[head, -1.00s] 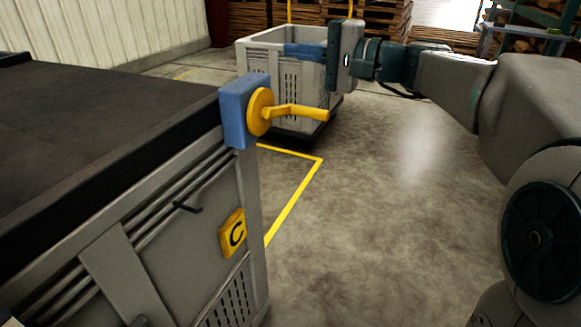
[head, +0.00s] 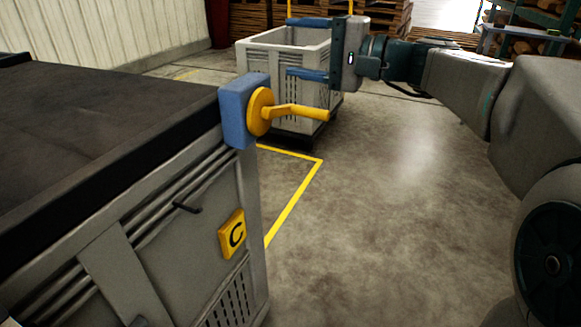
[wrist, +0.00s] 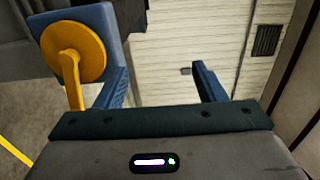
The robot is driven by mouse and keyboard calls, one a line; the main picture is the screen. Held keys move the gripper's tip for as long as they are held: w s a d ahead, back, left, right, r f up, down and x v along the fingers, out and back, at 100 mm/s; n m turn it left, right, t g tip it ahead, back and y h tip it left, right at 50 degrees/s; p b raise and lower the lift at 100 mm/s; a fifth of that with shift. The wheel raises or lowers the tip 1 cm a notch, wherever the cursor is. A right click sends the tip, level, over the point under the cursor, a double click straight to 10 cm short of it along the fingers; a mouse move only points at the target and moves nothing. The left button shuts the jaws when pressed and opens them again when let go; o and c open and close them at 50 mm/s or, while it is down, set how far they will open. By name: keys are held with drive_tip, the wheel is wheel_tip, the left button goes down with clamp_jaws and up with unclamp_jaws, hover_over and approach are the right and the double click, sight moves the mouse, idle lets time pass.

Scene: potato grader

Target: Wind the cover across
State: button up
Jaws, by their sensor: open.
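The cover (head: 100,110) is a dark sheet lying over the top of the grey crate marked C (head: 110,258) at the left of the head view. A yellow crank (head: 262,110) with a handle pointing right is mounted on a blue block (head: 236,112) at the crate's near right corner. My gripper (head: 308,48) is open and empty, above and behind the crank handle, its blue fingers pointing left. In the wrist view the yellow crank disc (wrist: 72,52) and blue block (wrist: 110,30) are at upper left, beside the left finger. The crank handle's end is hidden there.
Another grey crate (head: 262,62) stands on the floor behind. Wooden pallets (head: 385,18) and a shelf (head: 530,30) are at the back. A yellow floor line (head: 292,205) runs beside crate C. The floor to the right is clear.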

drive_tip(key=v, duration=2.2)
drive_tip(key=shift+r, duration=0.15)
